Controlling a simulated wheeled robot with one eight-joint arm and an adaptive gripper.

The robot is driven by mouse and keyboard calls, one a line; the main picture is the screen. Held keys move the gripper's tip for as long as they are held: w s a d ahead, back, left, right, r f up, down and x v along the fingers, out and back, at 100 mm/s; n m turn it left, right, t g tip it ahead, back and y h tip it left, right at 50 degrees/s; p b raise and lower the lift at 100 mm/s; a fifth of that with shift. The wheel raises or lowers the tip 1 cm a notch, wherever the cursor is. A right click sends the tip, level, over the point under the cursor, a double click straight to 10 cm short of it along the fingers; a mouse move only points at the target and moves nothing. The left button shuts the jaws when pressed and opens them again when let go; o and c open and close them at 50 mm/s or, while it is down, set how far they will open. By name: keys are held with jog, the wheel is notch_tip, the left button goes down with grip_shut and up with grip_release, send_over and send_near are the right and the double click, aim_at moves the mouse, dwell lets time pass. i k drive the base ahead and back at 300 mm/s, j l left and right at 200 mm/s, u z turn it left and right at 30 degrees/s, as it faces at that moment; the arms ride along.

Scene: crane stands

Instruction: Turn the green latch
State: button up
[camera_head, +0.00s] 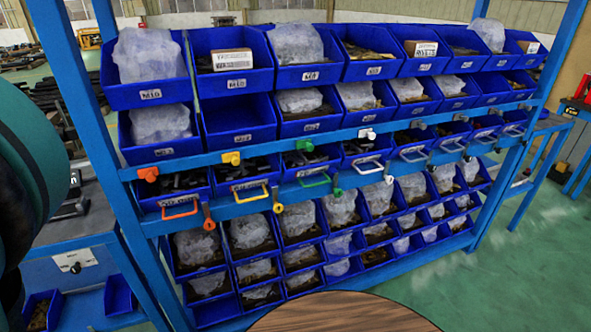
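A blue rack holds rows of blue bins, with coloured fittings along its two middle rails. A green block (305,145) sits on the upper rail. Below it, a green loop handle (313,181) is on the lower rail, and a small green knob piece (337,193) hangs just right of that handle. I cannot tell which of these green parts is the latch. My gripper is not in view. A large dark teal rounded shape at the left edge looks like part of my arm.
Similar orange (148,174) and yellow (231,158) blocks are left of the green one; a white one (367,133) is right. A rounded wooden surface (345,315) is at the bottom. Green floor (530,270) is open at right. A side table (75,235) stands at left.

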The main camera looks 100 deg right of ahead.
aim_at(337, 193)
jog(key=k+u, duration=0.4)
jog(key=k, duration=0.45)
jog(key=k+z, duration=0.15)
jog(key=k, duration=0.25)
jog(key=k+l+z, duration=0.1)
jog(key=k, duration=0.35)
jog(key=k+z, duration=0.25)
jog(key=z, duration=0.15)
jog(key=k+z, duration=0.3)
jog(key=z, duration=0.15)
jog(key=k+l+z, duration=0.15)
jog(key=z, duration=0.25)
jog(key=k+j+z, duration=0.1)
jog(key=k+z, duration=0.35)
jog(key=k, duration=0.3)
